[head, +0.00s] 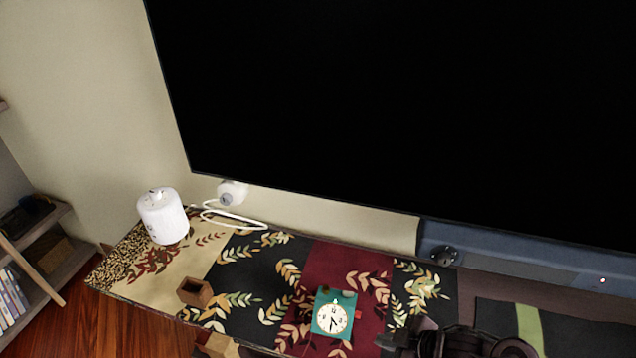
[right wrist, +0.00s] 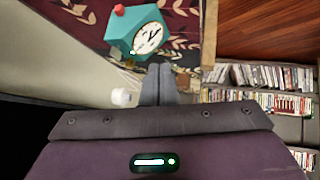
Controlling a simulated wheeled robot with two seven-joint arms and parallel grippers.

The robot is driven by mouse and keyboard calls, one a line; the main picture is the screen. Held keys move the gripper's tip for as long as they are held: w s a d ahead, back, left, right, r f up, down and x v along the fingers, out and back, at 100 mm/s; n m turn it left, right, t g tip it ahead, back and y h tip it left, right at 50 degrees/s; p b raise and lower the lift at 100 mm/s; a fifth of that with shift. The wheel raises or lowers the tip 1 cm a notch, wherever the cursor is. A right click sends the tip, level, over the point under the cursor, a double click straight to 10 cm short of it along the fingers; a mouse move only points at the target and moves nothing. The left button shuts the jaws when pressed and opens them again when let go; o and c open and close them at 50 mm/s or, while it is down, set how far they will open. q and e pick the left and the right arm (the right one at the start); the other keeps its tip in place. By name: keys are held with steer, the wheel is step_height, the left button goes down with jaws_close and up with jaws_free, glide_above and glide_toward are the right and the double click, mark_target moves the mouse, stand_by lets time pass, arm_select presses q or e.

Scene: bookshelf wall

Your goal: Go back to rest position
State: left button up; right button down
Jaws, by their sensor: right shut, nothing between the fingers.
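My right gripper (head: 388,343) is at the bottom of the head view, to the right of a teal clock. In the right wrist view my right gripper (right wrist: 158,70) points away from the camera with its two fingers together and nothing between them. The teal clock (head: 334,313) with a white round face stands on the patterned cloth, apart from the gripper. It also shows in the right wrist view (right wrist: 137,31), above the fingertips, with a red part on top. My left gripper is not in view.
A patterned cloth (head: 259,268) covers the surface. A white cylinder (head: 163,216) stands at its left end, and a small brown box (head: 195,292) near the front edge. A large black screen (head: 400,100) hangs behind. Shelves (head: 62,260) stand at far left.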

steer(key=s+d+r+m+g+h, duration=0.2)
steer(key=s+d+r+m+h, duration=0.35)
steer(key=s+r+m, duration=0.55)
step_height(320, 180, down, 34)
steer(key=s+g+b, duration=0.1)
steer(key=g+b, duration=0.1)
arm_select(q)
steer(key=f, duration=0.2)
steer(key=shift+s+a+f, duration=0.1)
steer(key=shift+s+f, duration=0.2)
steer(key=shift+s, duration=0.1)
arm_select(e)
steer(key=s+d+f+h, duration=0.1)
steer(key=s+d+f, duration=0.2)
steer(key=s+f, duration=1.5)
steer(key=shift+s+g, duration=0.4)
steer(key=shift+s, duration=0.3)
